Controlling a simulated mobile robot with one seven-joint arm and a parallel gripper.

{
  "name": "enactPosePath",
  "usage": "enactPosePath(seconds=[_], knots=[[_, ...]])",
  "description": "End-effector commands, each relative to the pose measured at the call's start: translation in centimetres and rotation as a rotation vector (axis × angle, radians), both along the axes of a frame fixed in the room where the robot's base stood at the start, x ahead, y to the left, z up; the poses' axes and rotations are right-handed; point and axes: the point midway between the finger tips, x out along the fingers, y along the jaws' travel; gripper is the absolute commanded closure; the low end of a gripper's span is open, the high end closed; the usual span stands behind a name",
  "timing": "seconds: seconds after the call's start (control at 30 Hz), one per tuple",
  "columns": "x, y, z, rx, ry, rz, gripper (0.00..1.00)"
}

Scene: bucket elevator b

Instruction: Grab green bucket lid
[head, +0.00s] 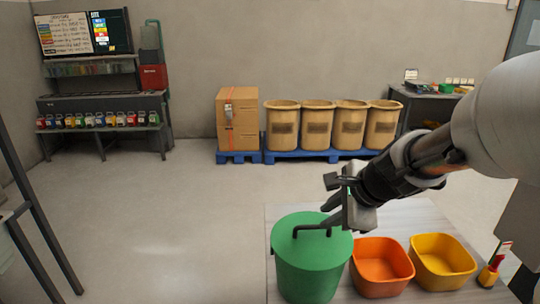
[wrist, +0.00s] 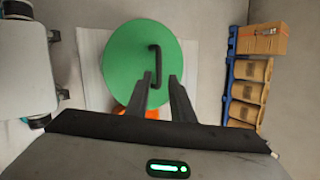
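The green bucket (head: 310,274) stands upright on the light table at the bottom of the head view. Its green lid (head: 285,238) lies on top and carries a dark arched handle (head: 312,229). In the wrist view the lid (wrist: 122,62) shows as a round disc with its handle (wrist: 157,63) right of centre. My gripper (wrist: 160,82) is open, its two fingers parallel and apart. The fingertips overlap the lower part of the lid in the wrist view, near the lower end of the handle. Nothing is between the fingers except the view of the lid. Fingertip contact cannot be told.
An orange bin (head: 381,268) and a yellow bin (head: 442,262) stand right of the bucket on the table (head: 415,218). Brown barrels (head: 317,126) and a carton (head: 238,120) stand far back.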

Motion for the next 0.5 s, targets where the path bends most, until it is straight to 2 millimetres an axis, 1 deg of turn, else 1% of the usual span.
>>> enactPosePath(seconds=[0.03,0.1,0.37,0.5], knots=[[0.5,0.3,-1.2,-0.001,0.004,0.001,0.78],[1.1,0.5,-2.0,-0.001,0.003,0.000,0.78],[2.1,0.9,-3.4,-0.001,0.000,0.002,0.78],[3.1,1.1,-5.4,-0.001,0.002,0.002,0.78]])
